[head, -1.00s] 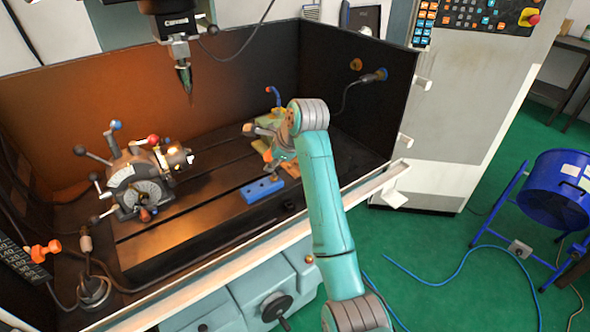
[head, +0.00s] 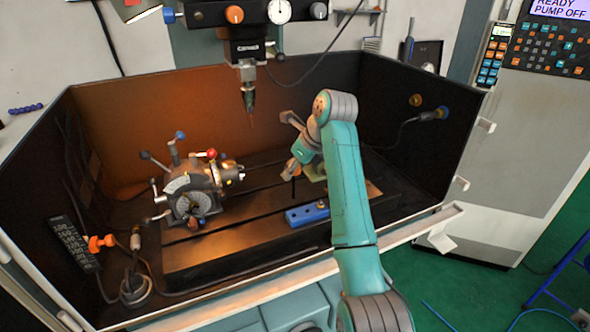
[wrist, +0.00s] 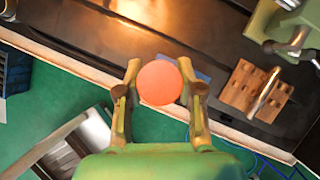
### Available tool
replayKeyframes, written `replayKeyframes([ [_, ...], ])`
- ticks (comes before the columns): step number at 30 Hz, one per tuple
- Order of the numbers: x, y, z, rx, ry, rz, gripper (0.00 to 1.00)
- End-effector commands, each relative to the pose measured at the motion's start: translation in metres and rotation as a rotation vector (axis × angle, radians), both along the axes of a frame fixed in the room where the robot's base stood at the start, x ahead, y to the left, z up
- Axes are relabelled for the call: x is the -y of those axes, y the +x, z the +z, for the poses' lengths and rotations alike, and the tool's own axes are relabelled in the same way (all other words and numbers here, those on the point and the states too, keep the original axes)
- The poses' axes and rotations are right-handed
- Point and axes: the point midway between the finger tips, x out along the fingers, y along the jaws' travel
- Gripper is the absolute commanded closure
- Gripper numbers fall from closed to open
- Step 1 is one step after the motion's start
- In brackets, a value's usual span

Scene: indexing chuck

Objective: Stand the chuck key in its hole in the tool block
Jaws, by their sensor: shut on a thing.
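My gripper (head: 294,168) is shut on the chuck key (head: 293,188), whose dark shaft hangs about upright below the fingers in the head view. In the wrist view a round orange-red end (wrist: 160,82) sits between the two fingers and hides the rest of the key. The blue tool block (head: 307,214) lies on the machine table, below and slightly right of the key, with holes on top. The key appears above the block and apart from it. In the wrist view the block (wrist: 196,71) shows only partly behind the orange-red end.
The indexing chuck (head: 190,195) with its levers stands left on the slotted table. The spindle tool (head: 249,100) hangs above, behind my gripper. A brown block with holes (wrist: 240,88) shows right in the wrist view. Enclosure walls surround the table.

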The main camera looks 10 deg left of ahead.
Motion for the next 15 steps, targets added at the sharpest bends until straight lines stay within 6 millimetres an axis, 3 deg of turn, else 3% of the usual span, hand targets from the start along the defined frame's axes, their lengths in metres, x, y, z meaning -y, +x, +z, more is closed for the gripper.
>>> replayKeyframes([
  [15,0.000,0.000,-0.029,0.001,-0.001,0.000,1.00],
])
